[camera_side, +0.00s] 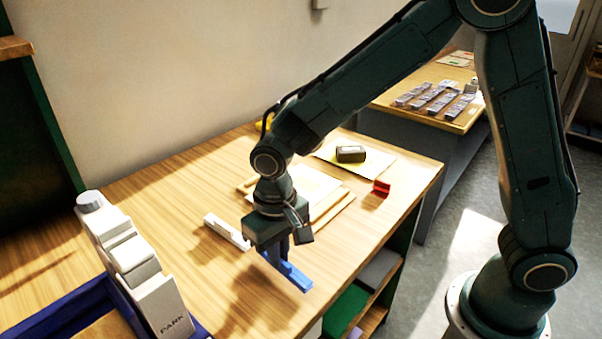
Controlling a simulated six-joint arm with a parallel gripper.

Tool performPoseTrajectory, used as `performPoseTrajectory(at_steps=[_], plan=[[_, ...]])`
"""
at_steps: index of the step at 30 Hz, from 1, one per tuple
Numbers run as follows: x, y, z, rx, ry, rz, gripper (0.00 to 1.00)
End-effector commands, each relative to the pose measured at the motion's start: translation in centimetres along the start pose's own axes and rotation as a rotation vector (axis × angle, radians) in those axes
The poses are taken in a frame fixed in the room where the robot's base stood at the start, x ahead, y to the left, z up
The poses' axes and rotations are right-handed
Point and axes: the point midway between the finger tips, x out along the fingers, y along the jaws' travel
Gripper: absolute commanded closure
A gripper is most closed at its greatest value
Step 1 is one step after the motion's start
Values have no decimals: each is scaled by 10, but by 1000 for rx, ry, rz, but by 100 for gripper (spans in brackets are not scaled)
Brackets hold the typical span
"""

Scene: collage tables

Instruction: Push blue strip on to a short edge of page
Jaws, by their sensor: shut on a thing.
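My gripper (279,255) points down over the front part of the wooden table and is shut on a blue strip (296,278). The strip sticks out of the jaws toward the lower right, and the jaws cover part of it. I cannot tell whether it touches the table. A pale page (312,184) lies on a wooden board behind my gripper, and my arm hides part of it. The blue strip is apart from this page. Another pale sheet (384,165) lies farther back, with a dark block (350,154) on it.
A white strip (227,232) lies left of my gripper. A red clip-like piece (381,188) stands near the table's right edge. Bare table (150,200) lies at the left.

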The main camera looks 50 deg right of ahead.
Motion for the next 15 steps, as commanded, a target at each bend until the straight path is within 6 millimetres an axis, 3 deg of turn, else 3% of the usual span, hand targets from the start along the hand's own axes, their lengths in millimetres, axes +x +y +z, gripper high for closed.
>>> performPoseTrajectory(at_steps=[15], plan=[[-19, 0, 0, 0, 2, -1, 100]])
